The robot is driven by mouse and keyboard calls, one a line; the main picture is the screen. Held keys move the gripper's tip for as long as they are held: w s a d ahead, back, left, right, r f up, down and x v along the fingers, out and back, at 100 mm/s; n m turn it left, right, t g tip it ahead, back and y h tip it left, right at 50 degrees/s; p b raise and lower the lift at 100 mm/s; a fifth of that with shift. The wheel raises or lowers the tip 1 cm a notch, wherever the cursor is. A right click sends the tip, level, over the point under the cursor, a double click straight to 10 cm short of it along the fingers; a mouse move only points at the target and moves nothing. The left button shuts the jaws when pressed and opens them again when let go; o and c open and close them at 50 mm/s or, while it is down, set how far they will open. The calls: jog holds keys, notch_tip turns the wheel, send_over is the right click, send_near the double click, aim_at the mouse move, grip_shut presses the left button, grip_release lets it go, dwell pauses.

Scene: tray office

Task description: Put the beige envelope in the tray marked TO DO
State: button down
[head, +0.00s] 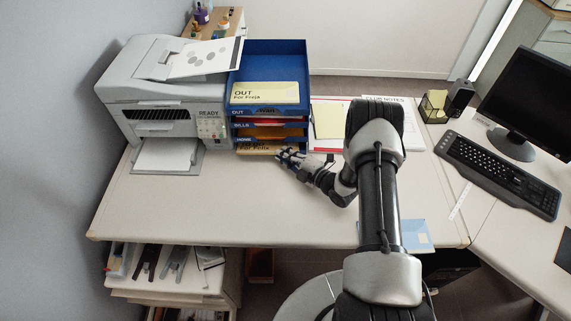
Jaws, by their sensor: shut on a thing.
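A blue stack of letter trays (272,47) stands at the back of the desk, beside the printer. Its front labels read OUT, BILLS and what looks like HOME; any lower label is covered or too small to read. A beige envelope (256,152) with dark writing is at the front of the lowest level, at desk height. How far it is inside the tray cannot be seen. My gripper (284,155) is at the envelope's right end, low in front of the stack, and is shut on it. The fingers partly hide that end.
The printer (165,95) stands left of the trays. A pale card marked OUT (269,93) lies in the top tray. Papers (330,118) lie to the right, and a light blue sheet (415,236) lies near the front edge. The desk's middle left is clear.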

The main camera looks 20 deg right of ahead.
jog(key=shift+w+d, duration=0.1)
jog(key=shift+w, duration=0.3)
jog(key=c, duration=1.7)
grip_release()
jog(key=shift+o, duration=0.2)
jog(key=v, duration=1.2)
jog(key=shift+d, duration=0.1)
jog(key=shift+s, duration=0.1)
